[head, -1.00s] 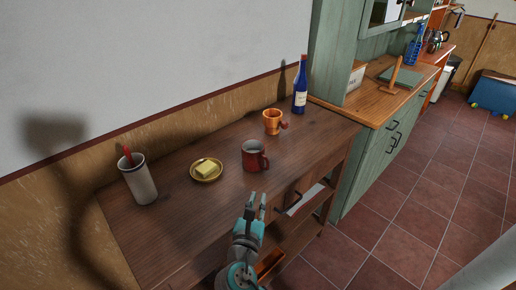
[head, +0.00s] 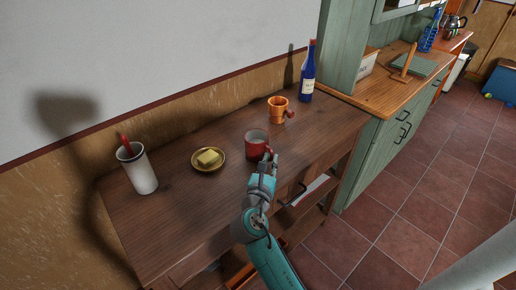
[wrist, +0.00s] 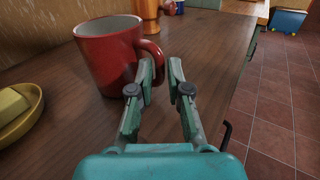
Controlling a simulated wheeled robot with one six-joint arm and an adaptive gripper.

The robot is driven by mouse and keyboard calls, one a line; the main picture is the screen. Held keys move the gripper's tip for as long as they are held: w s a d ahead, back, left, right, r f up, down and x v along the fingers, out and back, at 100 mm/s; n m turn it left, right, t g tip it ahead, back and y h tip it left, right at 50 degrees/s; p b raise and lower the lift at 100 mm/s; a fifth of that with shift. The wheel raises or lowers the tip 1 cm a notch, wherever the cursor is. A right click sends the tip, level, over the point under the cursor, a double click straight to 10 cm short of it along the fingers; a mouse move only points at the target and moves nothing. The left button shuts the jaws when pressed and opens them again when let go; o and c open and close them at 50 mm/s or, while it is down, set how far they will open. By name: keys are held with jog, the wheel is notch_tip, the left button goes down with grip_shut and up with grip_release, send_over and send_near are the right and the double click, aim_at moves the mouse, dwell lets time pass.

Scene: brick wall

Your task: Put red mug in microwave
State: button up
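The red mug (head: 256,146) stands upright on the dark wooden table (head: 175,215). In the wrist view the red mug (wrist: 108,58) is just ahead and to the left, with its handle on its right side. My gripper (head: 266,162) is over the table's front part, at the mug's near side. No microwave is in view.
A yellow plate with butter (head: 208,158) and a white cup with a red utensil (head: 137,168) stand left of the mug. An orange mug (head: 279,110) and a blue bottle (head: 307,72) stand behind it. A green cabinet (head: 372,160) adjoins the table's right end.

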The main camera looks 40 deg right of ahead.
jog(key=shift+x, duration=1.3)
grip_shut()
jog(key=shift+r, duration=0.15)
